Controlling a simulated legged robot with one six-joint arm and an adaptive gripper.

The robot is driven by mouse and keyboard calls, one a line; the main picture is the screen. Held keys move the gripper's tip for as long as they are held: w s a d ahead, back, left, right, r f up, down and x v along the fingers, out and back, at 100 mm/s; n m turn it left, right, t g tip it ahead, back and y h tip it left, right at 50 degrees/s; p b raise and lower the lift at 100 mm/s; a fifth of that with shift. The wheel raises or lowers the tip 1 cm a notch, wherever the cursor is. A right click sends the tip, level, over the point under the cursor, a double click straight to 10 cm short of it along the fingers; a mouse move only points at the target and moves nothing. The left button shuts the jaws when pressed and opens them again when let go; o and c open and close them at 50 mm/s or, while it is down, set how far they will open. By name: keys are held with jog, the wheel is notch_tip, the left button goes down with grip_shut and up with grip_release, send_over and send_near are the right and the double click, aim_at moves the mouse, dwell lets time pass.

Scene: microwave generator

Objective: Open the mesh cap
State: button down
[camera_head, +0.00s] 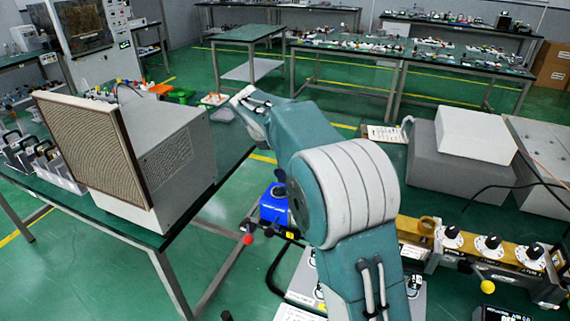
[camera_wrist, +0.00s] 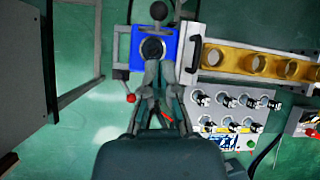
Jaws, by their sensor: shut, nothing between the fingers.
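A blue box-shaped device (camera_wrist: 139,36) is at the top centre of the wrist view. A dark round part (camera_wrist: 152,47) on its face may be the mesh cap; it is too small to tell whether it is open or closed. The same blue device (camera_head: 273,208) shows in the head view, partly behind my arm. My gripper (camera_wrist: 158,68) is shut and empty, its fingertips just below the round part in the wrist picture. I cannot tell if they touch. My gripper is hidden behind my arm in the head view.
A brass-coloured rail with round openings (camera_wrist: 259,60) lies right of the blue device. A knob panel (camera_wrist: 230,106) is below it. A red-tipped lever (camera_wrist: 130,98) is at the device's lower left. A large mesh-fronted box (camera_head: 170,160) stands on the left table.

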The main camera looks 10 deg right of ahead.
jog(key=s+a+t, duration=0.1)
jog(key=s, duration=0.3)
jog(key=shift+m+y, duration=0.3)
jog(key=shift+m, duration=0.2)
jog(key=x, duration=0.8)
jog(key=w+r+x, duration=0.1)
jog(key=x, duration=0.3)
jog(key=shift+w+d+f, duration=0.25)
jog(key=shift+d+f, duration=0.05)
jog(key=shift+d, duration=0.1)
jog(key=shift+w+d, duration=0.15)
jog(key=shift+w, duration=0.05)
jog(key=shift+f, duration=0.1)
jog(key=shift+w+d, duration=0.1)
jog(key=w+d, duration=0.2)
jog(key=shift+w+f, duration=0.1)
jog(key=shift+w, duration=0.25)
jog(key=shift+a, duration=0.15)
